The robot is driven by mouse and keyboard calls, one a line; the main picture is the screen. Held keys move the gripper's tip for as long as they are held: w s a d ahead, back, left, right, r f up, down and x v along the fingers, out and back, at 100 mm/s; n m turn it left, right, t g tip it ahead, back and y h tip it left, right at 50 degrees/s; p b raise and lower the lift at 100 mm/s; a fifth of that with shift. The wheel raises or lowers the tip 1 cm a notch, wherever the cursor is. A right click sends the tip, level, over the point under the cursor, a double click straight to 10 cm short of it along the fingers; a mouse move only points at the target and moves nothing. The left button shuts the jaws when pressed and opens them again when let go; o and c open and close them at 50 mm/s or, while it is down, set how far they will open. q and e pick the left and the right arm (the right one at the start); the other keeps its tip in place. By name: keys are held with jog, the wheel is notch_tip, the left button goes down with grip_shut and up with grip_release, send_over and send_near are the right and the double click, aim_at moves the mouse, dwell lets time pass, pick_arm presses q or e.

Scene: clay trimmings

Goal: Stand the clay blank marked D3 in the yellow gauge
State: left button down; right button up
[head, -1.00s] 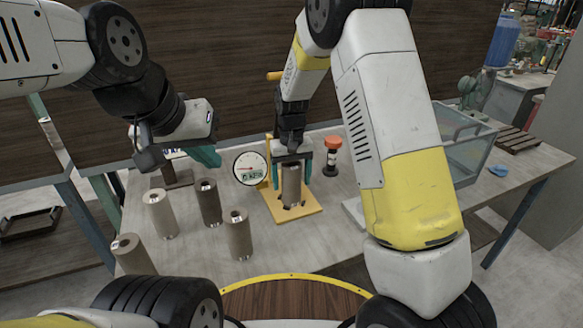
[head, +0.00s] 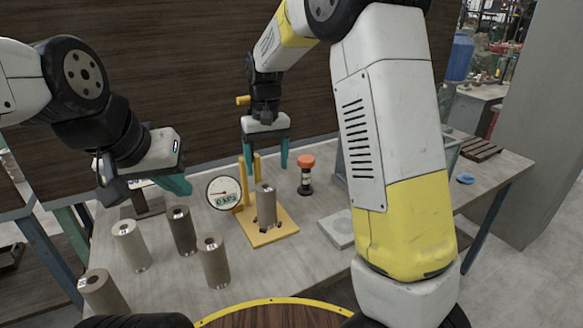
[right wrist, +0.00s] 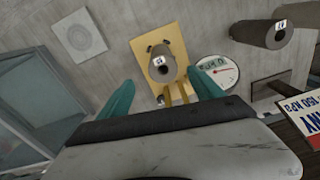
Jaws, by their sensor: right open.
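A grey-brown clay blank (head: 267,208) stands upright in the yellow gauge (head: 275,236); its top label is too small to read surely. In the right wrist view, the blank (right wrist: 160,68) shows end-on over the yellow plate (right wrist: 176,38). My right gripper (head: 267,160) is open and empty, above the blank and apart from it. My left gripper (head: 175,185) hangs to the left, above the other blanks; its fingers overlap, so its opening is unclear. Other labelled blanks stand to the left: a pale one (head: 130,246), a darker one (head: 182,231) and a brown one (head: 214,263).
Another blank (head: 103,294) is at the table's near left. A round dial (head: 224,193) stands left of the gauge. An orange-topped black object (head: 306,175) and a grey square plate (head: 338,229) are to the right. A dark wall closes the back.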

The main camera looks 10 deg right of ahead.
jog(key=s+d+r+m+t+y, duration=0.1)
jog(key=s+d+r+t+y, duration=0.15)
jog(key=s+d+r, duration=0.85)
jog(key=s+d+f+m+t, duration=0.1)
jog(key=s+d+t, duration=0.1)
jog(key=s, duration=1)
jog(key=shift+s+d+t, duration=0.25)
jog(key=shift+s+t, duration=0.05)
jog(key=shift+t, duration=0.55)
